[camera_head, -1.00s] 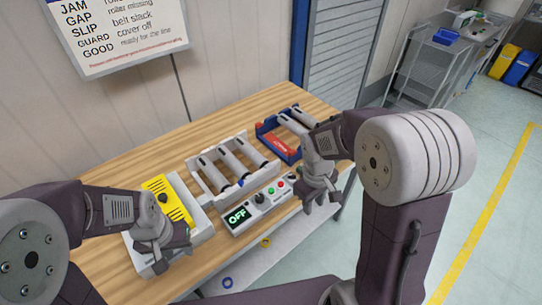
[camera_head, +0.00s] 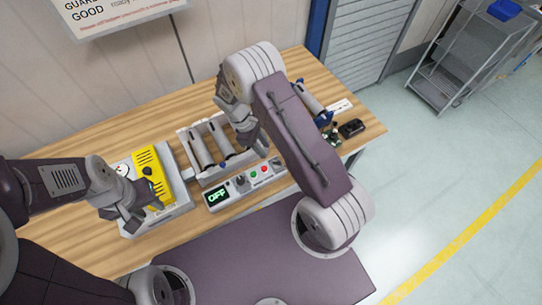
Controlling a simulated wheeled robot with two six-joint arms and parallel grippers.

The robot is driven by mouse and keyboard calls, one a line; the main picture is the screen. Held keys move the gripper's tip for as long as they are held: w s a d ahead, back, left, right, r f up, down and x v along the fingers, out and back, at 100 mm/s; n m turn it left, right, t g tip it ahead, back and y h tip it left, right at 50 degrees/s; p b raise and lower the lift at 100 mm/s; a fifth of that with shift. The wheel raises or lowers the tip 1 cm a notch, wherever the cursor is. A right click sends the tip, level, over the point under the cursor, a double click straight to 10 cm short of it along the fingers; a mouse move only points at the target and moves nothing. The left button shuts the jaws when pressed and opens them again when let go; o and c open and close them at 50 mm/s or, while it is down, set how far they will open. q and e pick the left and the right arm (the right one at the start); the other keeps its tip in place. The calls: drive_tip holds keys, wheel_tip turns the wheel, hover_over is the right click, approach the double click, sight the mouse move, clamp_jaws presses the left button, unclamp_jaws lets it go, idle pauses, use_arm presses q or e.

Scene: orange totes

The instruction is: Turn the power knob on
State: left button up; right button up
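The control box (camera_head: 222,204) stands at the front edge of the wooden table, and its display (camera_head: 217,195) reads OFF in green. A dark knob (camera_head: 240,181) sits just right of the display, with a green button (camera_head: 254,175), a red button (camera_head: 264,169) and another small control (camera_head: 277,162) to its right. My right gripper (camera_head: 262,149) hangs above and behind the right part of the box, apart from the knob as far as I can see; its finger gap is unclear. My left gripper (camera_head: 132,218) is over the tray with the yellow unit; its opening is unclear.
A white roller frame (camera_head: 187,143) stands behind the control box. The yellow unit (camera_head: 149,165) lies in a light tray (camera_head: 181,197) at left. A dark device (camera_head: 351,128) and small parts lie at the table's right end. My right arm covers much of the table's right side.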

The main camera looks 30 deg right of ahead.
sight(274, 161)
drive_tip(key=p+x, duration=0.1)
drive_tip(key=x, duration=0.1)
drive_tip(key=p+x, duration=0.1)
drive_tip(key=x, duration=0.5)
drive_tip(key=shift+w+d+r+p, duration=0.1)
drive_tip(key=shift+w+d+p, duration=0.05)
drive_tip(key=shift+d+p, duration=0.25)
drive_tip(key=shift+a+f, duration=0.1)
drive_tip(key=shift+f, duration=0.25)
clamp_jaws()
